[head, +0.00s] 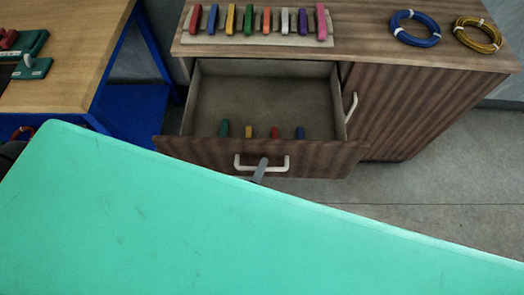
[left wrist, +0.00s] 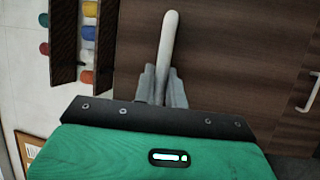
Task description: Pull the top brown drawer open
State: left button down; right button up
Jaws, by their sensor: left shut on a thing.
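The top brown drawer (head: 330,158) of the wooden cabinet stands well open, its grey-brown inside showing. Its pale handle (head: 278,168) is on the front panel and also shows in the left wrist view (left wrist: 169,35), upright in that picture. My left gripper (head: 261,168) is shut on the handle near its middle; its grey fingers also show close to the handle in the left wrist view (left wrist: 163,85). My green arm cover hides most of this gripper in the head view. My right gripper is not in view.
Several small coloured pieces lie inside the drawer near its front. On the cabinet top are a board (head: 258,41) with several coloured bars, a blue coil (head: 416,41) and a yellow coil (head: 478,46). A cabinet door (head: 405,110) is right of the drawer. A wooden table (head: 75,50) stands left.

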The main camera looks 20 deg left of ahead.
pick_arm(q)
jog(key=shift+s+d, duration=0.15)
jog(key=shift+s, duration=0.5)
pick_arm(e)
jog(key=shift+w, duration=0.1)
pick_arm(q)
jog(key=c, duration=1.5)
grip_release()
jog(key=shift+c, duration=0.2)
jog(key=shift+o, duration=0.4)
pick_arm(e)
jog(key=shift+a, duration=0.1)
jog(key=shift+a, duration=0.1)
